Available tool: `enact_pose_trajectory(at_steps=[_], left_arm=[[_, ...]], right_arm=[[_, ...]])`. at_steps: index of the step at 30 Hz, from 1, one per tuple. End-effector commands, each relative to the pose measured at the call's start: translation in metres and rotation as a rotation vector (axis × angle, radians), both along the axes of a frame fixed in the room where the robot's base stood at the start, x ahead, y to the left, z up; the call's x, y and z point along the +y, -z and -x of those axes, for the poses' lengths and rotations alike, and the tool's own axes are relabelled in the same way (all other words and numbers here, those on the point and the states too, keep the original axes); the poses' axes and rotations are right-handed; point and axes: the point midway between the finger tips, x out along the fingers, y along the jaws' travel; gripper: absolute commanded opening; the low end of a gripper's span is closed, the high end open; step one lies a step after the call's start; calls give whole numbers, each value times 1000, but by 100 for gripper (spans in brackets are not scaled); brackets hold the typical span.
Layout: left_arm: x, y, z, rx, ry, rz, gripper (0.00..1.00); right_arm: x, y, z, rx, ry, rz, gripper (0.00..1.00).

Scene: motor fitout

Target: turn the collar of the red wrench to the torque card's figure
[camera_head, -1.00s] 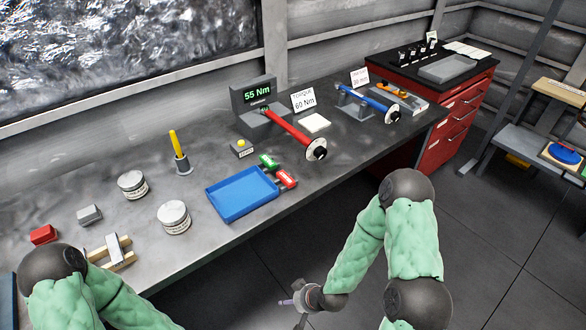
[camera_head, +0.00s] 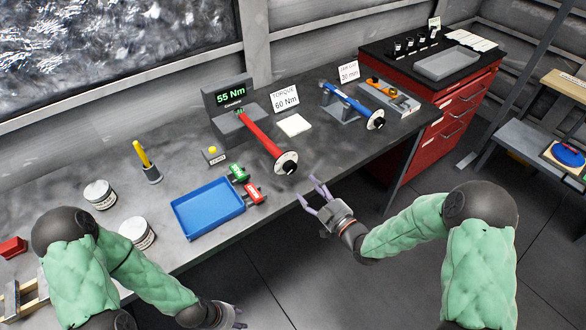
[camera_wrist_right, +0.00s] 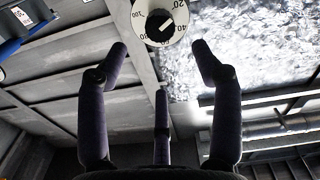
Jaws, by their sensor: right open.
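The red wrench (camera_head: 262,135) rests in a grey tester whose display (camera_head: 231,96) reads 55 Nm. Its white collar with a black centre (camera_head: 286,162) faces the table's front edge. The torque card (camera_head: 286,98) behind it reads 60 Nm. My right gripper (camera_head: 309,190) is open and empty, just in front of and below the collar, apart from it. In the right wrist view the numbered collar (camera_wrist_right: 160,22) shows at the top, beyond the spread fingers (camera_wrist_right: 160,58). My left gripper (camera_head: 232,316) is low at the bottom edge, and its fingers are too unclear to judge.
A blue tray (camera_head: 207,208) lies left of the wrench, with green (camera_head: 239,172) and red (camera_head: 252,194) tagged parts beside it. A blue wrench (camera_head: 350,100) stands on a holder to the right. A red cabinet (camera_head: 450,115) stands at the far right.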

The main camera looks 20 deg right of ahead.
Motion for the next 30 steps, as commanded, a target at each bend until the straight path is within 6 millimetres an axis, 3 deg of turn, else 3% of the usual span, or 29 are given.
enact_pose_trajectory(at_steps=[15,21,30], left_arm=[[0,9,0,0,1,0,40],[0,10,0,0,1,0,40],[0,10,0,0,1,0,40]], right_arm=[[30,2,-78,3,-3,-2,66],[34,1,-91,3,-1,-2,66],[34,1,-94,4,1,-3,66]])
